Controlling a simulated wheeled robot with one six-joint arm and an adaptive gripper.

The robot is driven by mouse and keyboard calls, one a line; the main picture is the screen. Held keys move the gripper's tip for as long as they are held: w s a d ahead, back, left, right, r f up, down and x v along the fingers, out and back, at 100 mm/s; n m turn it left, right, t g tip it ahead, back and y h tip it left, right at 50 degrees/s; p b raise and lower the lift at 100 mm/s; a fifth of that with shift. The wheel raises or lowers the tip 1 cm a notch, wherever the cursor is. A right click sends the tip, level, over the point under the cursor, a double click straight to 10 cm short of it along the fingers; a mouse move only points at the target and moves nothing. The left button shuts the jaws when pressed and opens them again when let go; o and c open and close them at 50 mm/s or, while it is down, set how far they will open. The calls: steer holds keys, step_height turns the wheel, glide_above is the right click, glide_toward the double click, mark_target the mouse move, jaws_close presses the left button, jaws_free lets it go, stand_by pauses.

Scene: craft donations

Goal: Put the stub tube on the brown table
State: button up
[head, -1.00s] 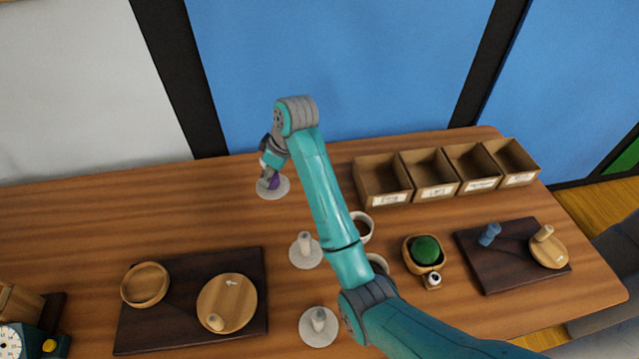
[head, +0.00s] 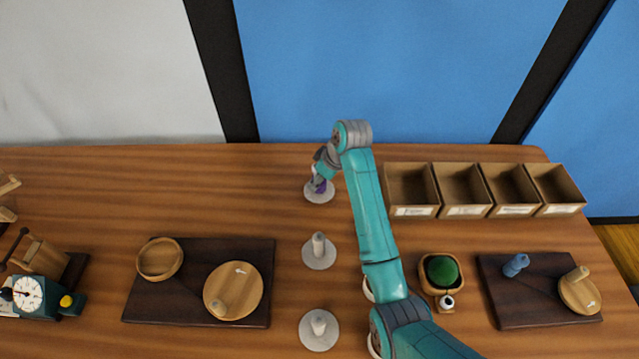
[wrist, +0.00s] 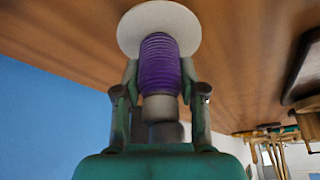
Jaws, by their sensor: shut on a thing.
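My gripper (head: 318,178) is at the back stand (head: 311,198), a pale round disc on the brown table (head: 100,195). In the wrist view my gripper (wrist: 160,78) is shut on a purple, ribbed tube (wrist: 159,58) with a plain pale end towards my palm. The tube stands over the disc (wrist: 133,30); I cannot tell whether it touches it or sits on a peg. Which piece is the stub tube is not plain. Two more round stands, a middle one (head: 319,259) and a front one (head: 319,342), each bear a pale upright piece.
Several open boxes (head: 413,212) stand at the back right. A dark board (head: 250,313) with a round wooden dish and disc lies left; another (head: 510,305) lies right. A green ball (head: 442,270) sits in a wooden holder. The back left table is clear.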

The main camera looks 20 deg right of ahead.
steer(key=shift+f, duration=1.05)
steer(key=shift+f, duration=0.1)
steer(key=o, duration=1)
steer(key=shift+c, duration=0.2)
steer(key=shift+r, duration=0.55)
steer(key=v, duration=1.1)
steer(key=shift+s+d, duration=0.1)
